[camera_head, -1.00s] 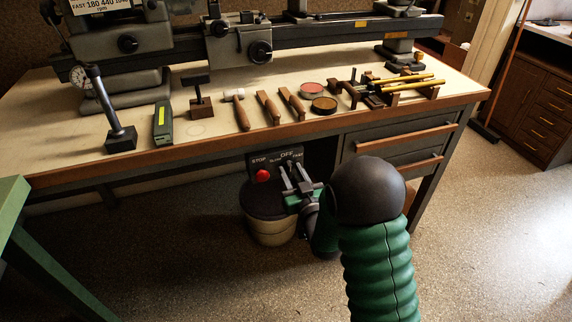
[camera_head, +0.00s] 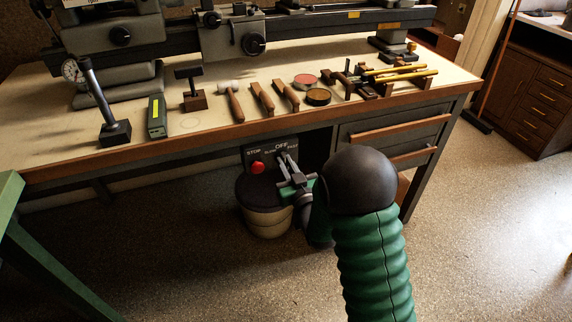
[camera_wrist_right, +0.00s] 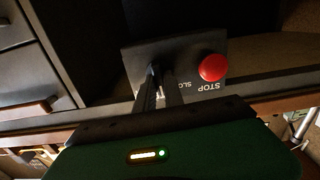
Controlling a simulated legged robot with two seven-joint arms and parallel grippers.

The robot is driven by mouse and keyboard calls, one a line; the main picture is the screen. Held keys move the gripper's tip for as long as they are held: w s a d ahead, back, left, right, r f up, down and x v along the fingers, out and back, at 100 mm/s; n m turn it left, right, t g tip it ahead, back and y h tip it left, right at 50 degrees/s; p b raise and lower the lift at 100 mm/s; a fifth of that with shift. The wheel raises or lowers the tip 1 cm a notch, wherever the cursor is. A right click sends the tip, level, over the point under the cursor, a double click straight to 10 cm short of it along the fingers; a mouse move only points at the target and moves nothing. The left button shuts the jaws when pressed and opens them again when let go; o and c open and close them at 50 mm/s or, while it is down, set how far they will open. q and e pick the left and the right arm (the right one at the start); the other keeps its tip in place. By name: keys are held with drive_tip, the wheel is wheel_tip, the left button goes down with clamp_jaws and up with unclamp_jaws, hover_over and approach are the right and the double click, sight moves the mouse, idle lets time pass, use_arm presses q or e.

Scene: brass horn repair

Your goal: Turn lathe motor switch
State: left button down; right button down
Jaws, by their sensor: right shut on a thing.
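The motor switch panel (camera_head: 250,152) hangs under the bench's front edge, with STOP, SLOW and OFF lettering and a red stop button (camera_head: 257,168). It shows close up, upside down, in the right wrist view (camera_wrist_right: 190,48), with the red button (camera_wrist_right: 213,67) right of the fingers. My right gripper (camera_head: 283,160) is at the panel below the OFF mark, its fingers shut on the switch lever. In the wrist view the fingertips (camera_wrist_right: 158,76) reach the panel, and they largely hide the lever, so its exact setting cannot be read. My left gripper is out of view.
The bench top (camera_head: 60,125) holds a lathe, a hammer (camera_head: 233,103), several hand tools and round tins (camera_head: 318,96). Drawers (camera_head: 395,135) stand right of the panel. A round bin (camera_head: 268,222) stands below it. A green frame (camera_head: 35,240) is at left.

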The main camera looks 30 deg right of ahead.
drive_tip(key=shift+a+f+n+b, duration=0.1)
drive_tip(key=shift+a+n+b, duration=0.05)
drive_tip(key=shift+n, duration=1.65)
drive_tip(key=shift+a+f+n+b, duration=0.1)
drive_tip(key=shift+n+b, duration=0.05)
drive_tip(key=shift+n, duration=1.65)
drive_tip(key=c, duration=1.4)
unclamp_jaws()
drive_tip(key=shift+c, duration=0.2)
